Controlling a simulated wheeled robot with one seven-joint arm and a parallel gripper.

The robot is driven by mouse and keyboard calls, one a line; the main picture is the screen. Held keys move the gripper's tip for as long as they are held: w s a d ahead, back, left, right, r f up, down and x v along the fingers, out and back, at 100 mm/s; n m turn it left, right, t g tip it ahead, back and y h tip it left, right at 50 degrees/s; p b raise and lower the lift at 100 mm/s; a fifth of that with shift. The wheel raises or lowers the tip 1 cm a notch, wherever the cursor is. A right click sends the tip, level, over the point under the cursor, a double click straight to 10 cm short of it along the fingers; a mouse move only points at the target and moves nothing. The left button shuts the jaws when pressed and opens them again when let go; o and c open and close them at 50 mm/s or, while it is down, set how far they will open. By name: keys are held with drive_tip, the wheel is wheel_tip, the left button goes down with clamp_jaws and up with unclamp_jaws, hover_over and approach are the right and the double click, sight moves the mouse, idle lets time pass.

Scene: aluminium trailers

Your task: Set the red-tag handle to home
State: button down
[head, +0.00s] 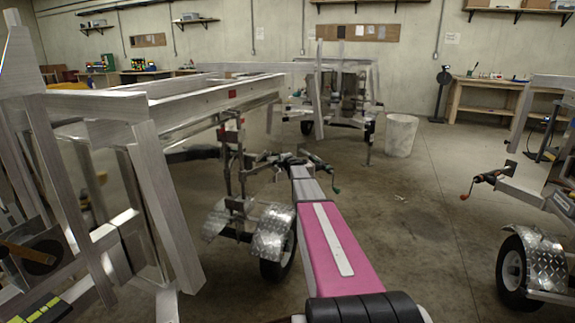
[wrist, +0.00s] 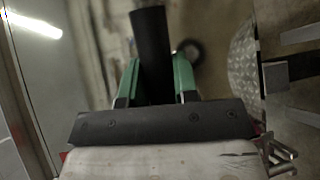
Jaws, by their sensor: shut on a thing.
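In the wrist view my gripper (wrist: 156,76) has its two green fingers on either side of a black, bar-like handle (wrist: 149,35) and is shut on it. The handle runs up the picture, away from the palm; its lower end is hidden behind the dark edge of the gripper. No tag can be made out on it. In the head view I cannot clearly pick out my gripper or this handle.
Diamond-plate fenders (head: 273,235) and a wheel (head: 279,260) are close in the middle. Another trailer with a red-gripped crank (head: 465,196) stands at the right. A whitish bin (head: 401,135) stands at the back. The concrete floor between middle and right is clear.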

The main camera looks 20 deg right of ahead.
drive_tip(key=shift+w+a+n+y, duration=0.4)
drive_tip(key=shift+w+a+y, duration=0.15)
drive_tip(key=shift+w, duration=0.2)
drive_tip(key=shift+w+a+n+y, duration=0.4)
drive_tip(key=shift+w+a+y, duration=0.15)
drive_tip(key=shift+w, duration=0.15)
drive_tip(key=c, duration=0.9)
unclamp_jaws()
drive_tip(key=shift+d, duration=0.1)
drive_tip(key=v, duration=1)
drive_tip(key=shift+s+r, duration=0.25)
drive_tip(key=shift+s, duration=0.1)
